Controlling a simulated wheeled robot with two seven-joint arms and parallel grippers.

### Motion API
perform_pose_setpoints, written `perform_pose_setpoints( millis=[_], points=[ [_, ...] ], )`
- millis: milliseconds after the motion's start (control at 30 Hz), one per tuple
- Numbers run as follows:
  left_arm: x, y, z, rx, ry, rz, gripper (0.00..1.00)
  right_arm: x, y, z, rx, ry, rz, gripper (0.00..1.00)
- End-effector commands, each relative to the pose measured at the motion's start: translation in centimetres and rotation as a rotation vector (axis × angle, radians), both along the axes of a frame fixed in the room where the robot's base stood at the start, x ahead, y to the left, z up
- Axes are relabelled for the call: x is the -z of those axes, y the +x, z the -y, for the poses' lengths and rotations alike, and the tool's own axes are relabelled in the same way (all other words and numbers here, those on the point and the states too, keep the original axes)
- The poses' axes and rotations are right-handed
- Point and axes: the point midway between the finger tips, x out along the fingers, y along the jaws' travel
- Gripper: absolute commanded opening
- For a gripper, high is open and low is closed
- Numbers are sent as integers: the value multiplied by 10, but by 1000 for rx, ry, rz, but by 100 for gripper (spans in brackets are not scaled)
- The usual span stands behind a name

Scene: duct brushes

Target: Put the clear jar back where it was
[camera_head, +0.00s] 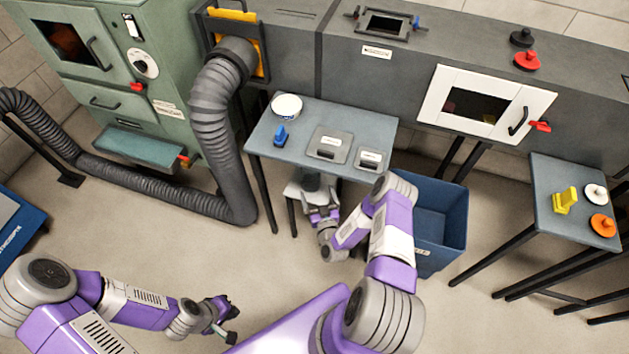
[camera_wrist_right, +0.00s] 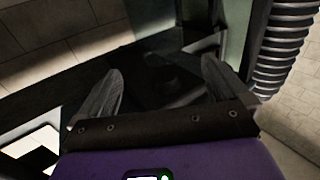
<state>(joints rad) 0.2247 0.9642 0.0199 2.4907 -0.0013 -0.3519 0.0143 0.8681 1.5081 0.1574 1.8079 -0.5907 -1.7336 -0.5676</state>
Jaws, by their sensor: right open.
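I cannot make out a clear jar for certain in either view.
A white round dish (camera_head: 287,106), a blue brush (camera_head: 281,134) and two grey plates stand on the small table. A blue bin (camera_head: 440,215) is close right of my right arm. A ribbed hose (camera_head: 215,120) hangs left. A side table (camera_head: 575,235) holds a yellow piece (camera_head: 565,201).

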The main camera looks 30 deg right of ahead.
Motion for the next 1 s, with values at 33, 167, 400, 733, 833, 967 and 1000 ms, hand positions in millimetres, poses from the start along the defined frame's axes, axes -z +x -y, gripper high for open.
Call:
perform_pose_setpoints(
  millis=[33,167,400,733,833,967,1000],
  points=[
    [-3,0,0,0,0,0,0,-1,-6,-2,-1,2,-2,100],
    [-5,0,0,0,0,0,0,0,-13,-6,-8,6,-8,100],
    [-5,0,0,0,0,0,0,11,0,-69,-208,186,-283,100],
    [-5,0,0,0,0,0,0,6,-106,-189,-397,559,-1066,100],
    [-5,0,0,0,0,0,0,-7,-150,-206,-379,626,-1253,100],
    [-5,0,0,0,0,0,0,-21,-188,-216,-347,679,-1407,100],
    [-5,0,0,0,0,0,0,-23,-195,-218,-339,689,-1435,100]
  ],
)
